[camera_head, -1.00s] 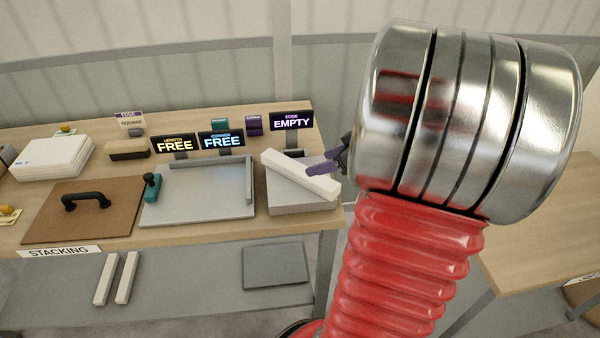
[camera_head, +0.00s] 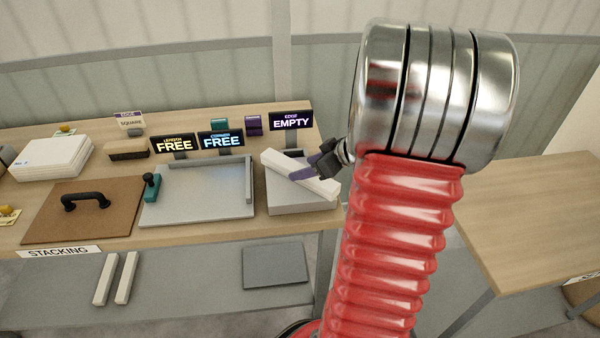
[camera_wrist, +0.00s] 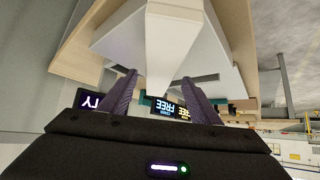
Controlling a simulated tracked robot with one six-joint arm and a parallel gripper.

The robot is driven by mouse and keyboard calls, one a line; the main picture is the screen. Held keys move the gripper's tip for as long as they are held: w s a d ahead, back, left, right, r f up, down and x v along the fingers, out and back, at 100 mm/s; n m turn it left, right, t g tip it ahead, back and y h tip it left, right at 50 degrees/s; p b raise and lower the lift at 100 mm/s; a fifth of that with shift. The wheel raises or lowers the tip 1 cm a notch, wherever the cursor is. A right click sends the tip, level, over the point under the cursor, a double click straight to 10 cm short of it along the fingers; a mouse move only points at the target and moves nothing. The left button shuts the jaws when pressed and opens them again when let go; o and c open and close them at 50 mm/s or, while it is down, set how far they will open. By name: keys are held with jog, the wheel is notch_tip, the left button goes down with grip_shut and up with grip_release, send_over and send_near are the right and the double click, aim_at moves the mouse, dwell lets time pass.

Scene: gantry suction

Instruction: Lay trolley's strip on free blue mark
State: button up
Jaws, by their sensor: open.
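A white strip (camera_head: 284,168) lies slantwise across the top of a grey block (camera_head: 305,205) at the right end of the table in the head view. My gripper (camera_head: 322,172), with purple fingers, is at the strip's right part. In the wrist view the strip (camera_wrist: 172,45) runs between the spread fingers of my gripper (camera_wrist: 160,78). The gripper is open; I cannot tell whether a finger touches the strip. Two more pale strips (camera_head: 115,278) lie on the lower shelf. I cannot make out a trolley or a blue mark.
A bare table (camera_head: 530,215) stands at right.

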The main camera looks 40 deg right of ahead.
aim_at(300, 168)
jog(key=x, duration=0.4)
dwell(0.5)
grip_shut()
dwell(0.4)
notch_tip(300, 168, up, 10)
jog(key=shift+r, duration=0.1)
dwell(0.7)
dwell(0.4)
